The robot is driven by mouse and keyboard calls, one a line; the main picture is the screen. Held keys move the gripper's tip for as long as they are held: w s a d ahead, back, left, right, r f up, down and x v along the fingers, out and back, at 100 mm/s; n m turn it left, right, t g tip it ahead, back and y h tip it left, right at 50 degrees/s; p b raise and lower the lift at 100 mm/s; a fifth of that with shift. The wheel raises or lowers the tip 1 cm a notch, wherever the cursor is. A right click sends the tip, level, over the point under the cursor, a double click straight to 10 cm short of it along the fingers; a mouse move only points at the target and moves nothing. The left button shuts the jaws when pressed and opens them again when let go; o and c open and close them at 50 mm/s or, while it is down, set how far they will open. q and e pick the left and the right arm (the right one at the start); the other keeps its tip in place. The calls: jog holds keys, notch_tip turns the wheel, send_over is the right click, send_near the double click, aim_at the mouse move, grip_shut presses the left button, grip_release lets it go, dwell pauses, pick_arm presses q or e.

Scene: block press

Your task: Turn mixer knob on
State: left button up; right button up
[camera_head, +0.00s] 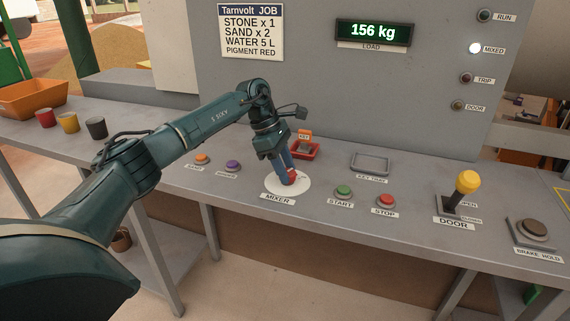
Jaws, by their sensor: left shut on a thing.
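My left gripper (287,179) reaches down over the white round dial (301,189) labelled MIXER on the grey console. It is shut on a small red knob (293,175), of which only part shows beside the fingers. The fingers hide the rest, so I cannot tell which way the knob points. My right gripper is not in view.
Close by are orange and purple buttons (232,166), a red holder (306,151) with a KEY tag, and an empty key tray (370,164). Green START (344,191), red STOP (386,201) and the yellow-topped DOOR lever (467,182) stand right. The MIXED lamp (475,48) is lit.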

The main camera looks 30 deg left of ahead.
pick_arm(q)
jog(key=m+g, duration=0.1)
jog(key=m, duration=0.3)
jog(key=shift+w+m+g, duration=0.15)
jog(key=shift+m+g, duration=0.25)
dwell(0.4)
jog(key=o, duration=1)
jog(key=shift+p+v, duration=1.15)
jog(key=shift+v, duration=5.5)
